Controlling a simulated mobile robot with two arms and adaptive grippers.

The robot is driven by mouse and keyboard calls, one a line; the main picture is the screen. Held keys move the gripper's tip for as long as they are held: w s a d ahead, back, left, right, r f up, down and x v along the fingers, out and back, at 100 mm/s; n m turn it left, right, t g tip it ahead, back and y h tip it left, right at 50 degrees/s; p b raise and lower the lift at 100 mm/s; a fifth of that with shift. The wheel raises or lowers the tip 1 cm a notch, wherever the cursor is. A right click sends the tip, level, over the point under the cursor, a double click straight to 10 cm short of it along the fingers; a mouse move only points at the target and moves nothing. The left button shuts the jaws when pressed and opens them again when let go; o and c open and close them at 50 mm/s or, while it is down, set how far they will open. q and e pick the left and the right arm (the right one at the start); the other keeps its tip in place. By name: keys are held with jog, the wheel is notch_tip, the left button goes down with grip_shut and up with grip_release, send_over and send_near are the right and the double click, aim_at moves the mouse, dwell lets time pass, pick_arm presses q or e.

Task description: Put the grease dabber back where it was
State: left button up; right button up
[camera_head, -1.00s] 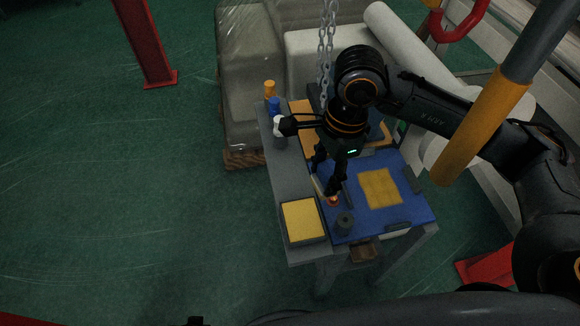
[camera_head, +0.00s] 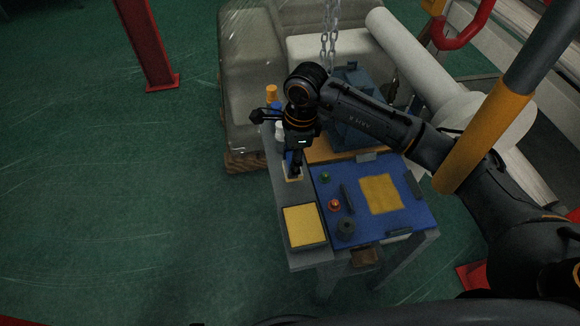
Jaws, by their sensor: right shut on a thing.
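My right gripper (camera_head: 293,174) points down over the grey strip at the left of the bench. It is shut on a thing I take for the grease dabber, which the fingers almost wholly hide. A small pale-edged patch (camera_head: 291,179) shows at the fingertips; I cannot tell whether the held thing touches it. My left gripper is not in view.
The blue mat (camera_head: 408,222) holds a yellow cloth (camera_head: 380,194), a green knob (camera_head: 325,177), a red knob (camera_head: 334,205), a dark tool (camera_head: 347,198) and a dark cylinder (camera_head: 346,229). A yellow-filled tray (camera_head: 304,226) is in front. Bottles (camera_head: 272,92) stand behind.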

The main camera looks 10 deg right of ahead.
aim_at(286, 164)
jog(key=shift+w+a+f, duration=0.1)
jog(key=shift+w+f, duration=0.25)
jog(key=shift+f, duration=0.2)
notch_tip(286, 164, down, 3)
jog(key=shift+r, duration=0.1)
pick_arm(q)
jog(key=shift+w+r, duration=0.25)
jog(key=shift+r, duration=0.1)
pick_arm(e)
jog(key=o, duration=1.1)
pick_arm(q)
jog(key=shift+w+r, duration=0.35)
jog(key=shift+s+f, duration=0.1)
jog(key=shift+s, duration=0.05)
